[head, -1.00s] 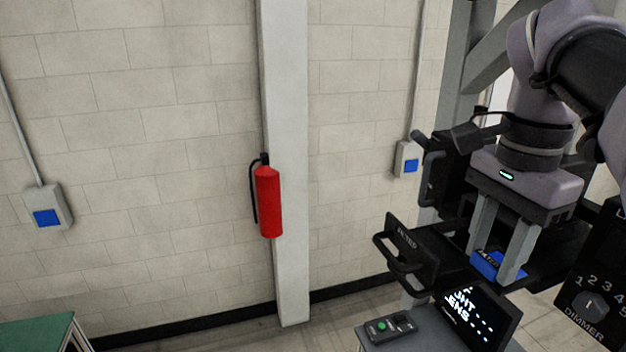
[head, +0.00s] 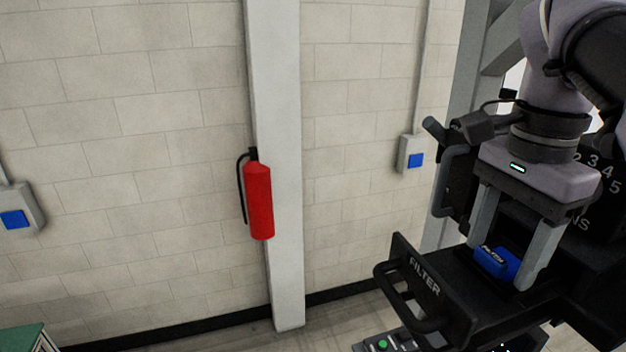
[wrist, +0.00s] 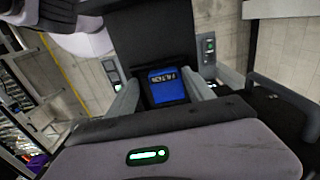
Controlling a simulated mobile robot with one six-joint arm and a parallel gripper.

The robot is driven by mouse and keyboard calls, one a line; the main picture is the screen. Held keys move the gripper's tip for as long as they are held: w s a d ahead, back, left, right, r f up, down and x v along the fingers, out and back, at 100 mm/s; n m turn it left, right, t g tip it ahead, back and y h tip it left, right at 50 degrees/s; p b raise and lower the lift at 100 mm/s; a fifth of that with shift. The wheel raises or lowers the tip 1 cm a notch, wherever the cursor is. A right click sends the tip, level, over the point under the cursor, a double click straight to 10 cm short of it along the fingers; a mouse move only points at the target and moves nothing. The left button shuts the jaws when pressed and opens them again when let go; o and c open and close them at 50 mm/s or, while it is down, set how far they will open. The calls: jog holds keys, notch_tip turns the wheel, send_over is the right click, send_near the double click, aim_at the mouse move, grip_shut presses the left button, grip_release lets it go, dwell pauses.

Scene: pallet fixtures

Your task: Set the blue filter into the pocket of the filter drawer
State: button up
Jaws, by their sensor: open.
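The blue filter (head: 508,266), a small block with white lettering on top, sits in the open filter drawer (head: 425,278). The drawer is a black tray with a handle and "FILTER" on its front. My gripper (head: 501,266) points down, with one finger on each side of the filter, and is open. The wrist view also shows the filter (wrist: 166,88) between the two fingers. Any small gap between fingers and filter is hard to make out. The pocket's edges are mostly hidden by the filter and fingers, so I cannot tell whether it is fully seated.
A black machine housing with a numbered dial (head: 590,180) stands behind my gripper at the right. A control box with a green button (head: 383,344) is below the drawer. A red fire extinguisher (head: 259,202) hangs on the wall post. The space left of the drawer is clear.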

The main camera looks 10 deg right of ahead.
aim_at(497, 255)
jog(key=shift+s, duration=0.1)
jog(key=shift+w+a, duration=0.1)
jog(key=shift+w, duration=0.2)
notch_tip(497, 255, up, 12)
jog(key=p, duration=0.5)
jog(key=shift+p, duration=0.4)
